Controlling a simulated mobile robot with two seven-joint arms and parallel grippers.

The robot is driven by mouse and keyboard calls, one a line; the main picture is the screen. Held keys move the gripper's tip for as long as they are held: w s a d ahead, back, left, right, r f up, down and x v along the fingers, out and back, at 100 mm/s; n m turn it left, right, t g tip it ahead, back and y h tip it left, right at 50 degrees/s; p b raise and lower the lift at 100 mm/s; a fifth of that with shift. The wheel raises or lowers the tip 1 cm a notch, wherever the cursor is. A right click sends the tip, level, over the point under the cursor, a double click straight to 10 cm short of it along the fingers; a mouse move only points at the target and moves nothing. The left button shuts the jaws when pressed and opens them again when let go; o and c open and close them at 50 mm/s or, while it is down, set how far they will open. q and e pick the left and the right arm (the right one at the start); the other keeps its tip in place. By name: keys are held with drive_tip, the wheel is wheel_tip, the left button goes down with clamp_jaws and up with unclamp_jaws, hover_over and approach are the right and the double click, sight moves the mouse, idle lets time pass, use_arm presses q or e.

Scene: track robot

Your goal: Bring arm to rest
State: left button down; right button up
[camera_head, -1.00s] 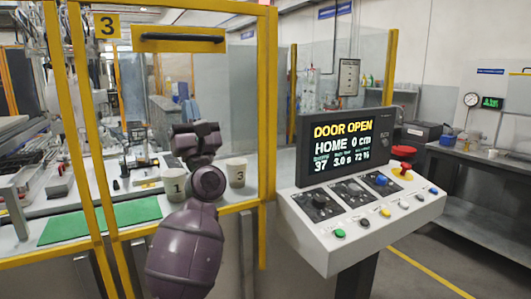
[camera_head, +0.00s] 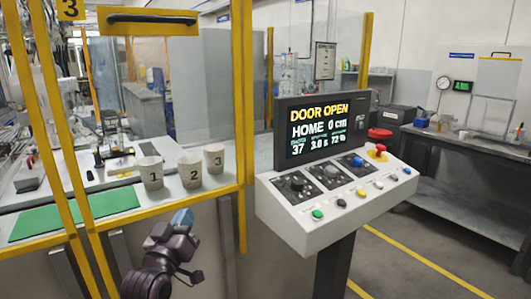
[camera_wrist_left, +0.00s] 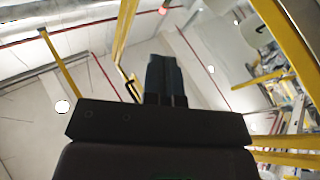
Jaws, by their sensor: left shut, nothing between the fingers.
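My left gripper (camera_head: 182,217) is low in the head view, in front of the yellow-framed cell and below its ledge, apart from the cups. Its bluish fingers point up. In the left wrist view its two dark fingers (camera_wrist_left: 166,77) are together with nothing between them, pointing up against the ceiling. My right gripper is in neither view.
Paper cups marked 1 (camera_head: 150,174), 2 (camera_head: 190,171) and 3 (camera_head: 214,159) stand on the cell's ledge beside a green mat (camera_head: 75,214). A control console (camera_head: 325,205) stands right of my arm; its screen (camera_head: 318,128) reads DOOR OPEN.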

use_arm(q)
drive_tip(key=s+a+f+g+y, duration=0.1)
drive_tip(key=s+a+f+g, duration=0.2)
drive_tip(key=s+f, duration=0.8)
drive_tip(key=s+a+f+m+g+y, duration=0.1)
drive_tip(key=s+a+f+g+y, duration=0.1)
drive_tip(key=s+f, duration=0.9)
drive_tip(key=s+a+f+g+y, duration=0.1)
drive_tip(key=s+a+f+g, duration=0.3)
drive_tip(key=s+f, duration=0.7)
drive_tip(key=shift+s+f+m+g, duration=0.15)
drive_tip(key=shift+s+m+g, duration=0.1)
drive_tip(key=shift+m+g, duration=0.15)
drive_tip(key=shift+a, duration=0.1)
